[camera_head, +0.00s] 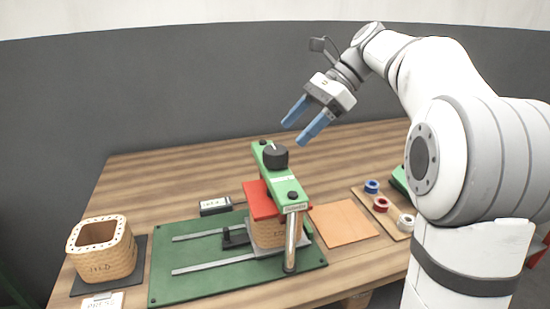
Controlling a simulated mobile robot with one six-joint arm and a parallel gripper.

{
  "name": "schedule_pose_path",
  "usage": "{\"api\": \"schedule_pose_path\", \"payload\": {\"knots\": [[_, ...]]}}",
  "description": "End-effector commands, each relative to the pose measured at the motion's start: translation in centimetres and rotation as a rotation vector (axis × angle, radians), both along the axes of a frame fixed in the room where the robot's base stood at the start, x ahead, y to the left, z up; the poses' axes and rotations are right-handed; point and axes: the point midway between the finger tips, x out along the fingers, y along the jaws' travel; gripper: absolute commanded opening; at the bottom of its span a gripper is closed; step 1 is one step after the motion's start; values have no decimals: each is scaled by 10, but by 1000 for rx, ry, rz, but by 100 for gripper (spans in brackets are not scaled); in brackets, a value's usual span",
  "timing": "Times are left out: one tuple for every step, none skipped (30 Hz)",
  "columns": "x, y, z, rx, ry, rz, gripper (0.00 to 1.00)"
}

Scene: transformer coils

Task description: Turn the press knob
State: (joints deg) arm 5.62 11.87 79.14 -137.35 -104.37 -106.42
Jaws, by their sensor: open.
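The press knob (275,156) is a black round knob with a pale mark on top. It sits on the green press beam (281,183), which spans over a red block (261,200) and a tan coil (268,233) on the green press base (196,266). My gripper (294,127) is open and empty. Its blue fingers point down and to the left, and in the picture they are above the knob and a little to its right, apart from it. The far end of the beam is partly hidden behind the knob.
A woven coil (103,251) stands on a dark pad at the left. A flat tan board (342,222) and a tray with blue, red and white spools (381,204) are at the right. The back of the wooden table (180,170) is clear.

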Motion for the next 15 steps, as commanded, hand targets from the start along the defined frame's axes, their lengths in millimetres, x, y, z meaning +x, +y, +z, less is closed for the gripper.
{"api": "schedule_pose_path", "payload": {"knots": [[-2,5,-5,-1,0,4,68],[-3,8,-8,0,1,4,68],[-5,12,-13,-1,2,5,68],[-5,16,-17,0,1,4,68],[-6,19,-21,0,2,4,68],[-8,24,-25,1,2,4,68],[-9,28,-29,1,2,3,68],[-10,31,-32,1,2,3,68],[-11,35,-36,0,1,2,68],[-12,38,-39,1,1,2,68],[-12,40,-41,1,1,2,68],[-13,43,-44,1,1,2,68],[-13,45,-46,1,1,1,68],[-14,46,-47,1,1,1,68],[-14,48,-49,1,2,0,68]]}}
